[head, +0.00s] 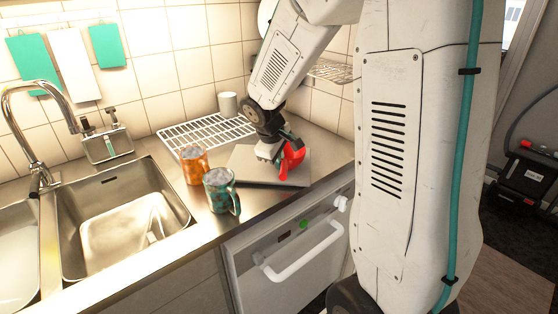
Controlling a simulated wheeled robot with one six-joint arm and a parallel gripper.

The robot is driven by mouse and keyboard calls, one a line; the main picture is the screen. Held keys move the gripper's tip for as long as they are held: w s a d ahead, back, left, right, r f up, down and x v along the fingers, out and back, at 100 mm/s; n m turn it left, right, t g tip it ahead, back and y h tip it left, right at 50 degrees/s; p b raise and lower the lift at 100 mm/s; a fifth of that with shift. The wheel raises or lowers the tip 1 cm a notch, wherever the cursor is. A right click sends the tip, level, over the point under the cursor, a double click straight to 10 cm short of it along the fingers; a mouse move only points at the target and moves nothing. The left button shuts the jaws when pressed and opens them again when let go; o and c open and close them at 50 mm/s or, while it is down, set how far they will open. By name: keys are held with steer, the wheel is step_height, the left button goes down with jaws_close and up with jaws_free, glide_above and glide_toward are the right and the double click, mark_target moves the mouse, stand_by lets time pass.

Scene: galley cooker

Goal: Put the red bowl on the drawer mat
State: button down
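Whether the bowl's lower edge touches the grey surface cannot be told. I cannot tell whether this grey surface is the drawer mat; no open drawer shows.
An orange mug (194,165) and a teal patterned mug (221,191) stand left of the grey surface. A white wire rack (205,131) and a pale cup (228,104) are behind. The sink (125,220) is at left. A white-handled appliance front (290,265) is below the worktop.

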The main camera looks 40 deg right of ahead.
steer(key=c, duration=1.6)
jaws_free()
steer(key=shift+f, duration=0.1)
steer(key=shift+c, duration=0.2)
steer(key=v, duration=1.1)
steer(key=s+a+r+m+y, duration=0.1)
steer(key=s+a, duration=0.3)
steer(key=s, duration=0.4)
steer(key=s+a+r+m+y, duration=0.1)
steer(key=s+a+m, duration=0.1)
steer(key=s, duration=0.6)
steer(key=s+a+r+m+y, duration=0.1)
steer(key=s+a, duration=0.4)
steer(key=s, duration=0.3)
steer(key=shift+s+a+m+y, duration=0.25)
steer(key=shift+a+m+y, duration=0.05)
steer(key=shift+m+y, duration=0.1)
